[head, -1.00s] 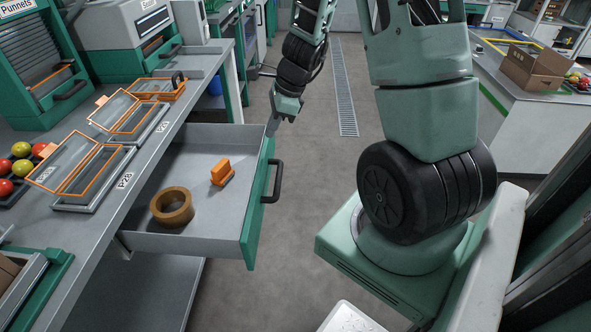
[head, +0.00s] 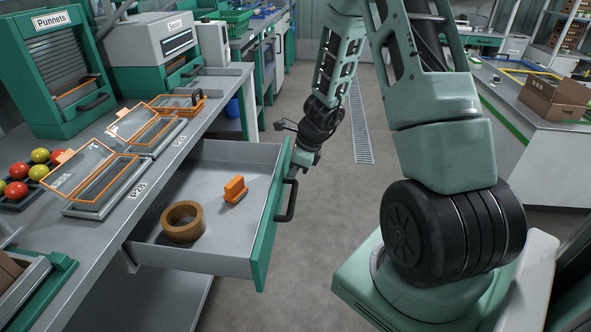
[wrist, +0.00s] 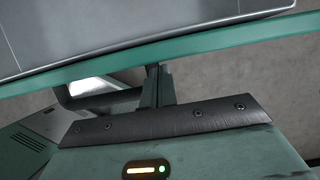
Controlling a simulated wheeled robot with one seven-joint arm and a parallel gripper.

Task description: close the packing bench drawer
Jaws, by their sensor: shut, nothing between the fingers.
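The packing bench drawer (head: 208,255) stands pulled well out from the bench, with a grey inside and a green front. Its dark bar handle (head: 287,201) is on the outer face. A roll of brown tape (head: 183,222) and an orange tool (head: 235,189) lie in it. My gripper (head: 291,174) is shut and empty at the far end of the drawer front, on its outer side. In the wrist view the fingers (wrist: 157,82) reach to the green front edge of the drawer (wrist: 200,48). I cannot tell whether they touch it.
Clear floor (head: 330,240) lies outside the drawer front. A cardboard box (head: 553,100) stands on a counter at the right.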

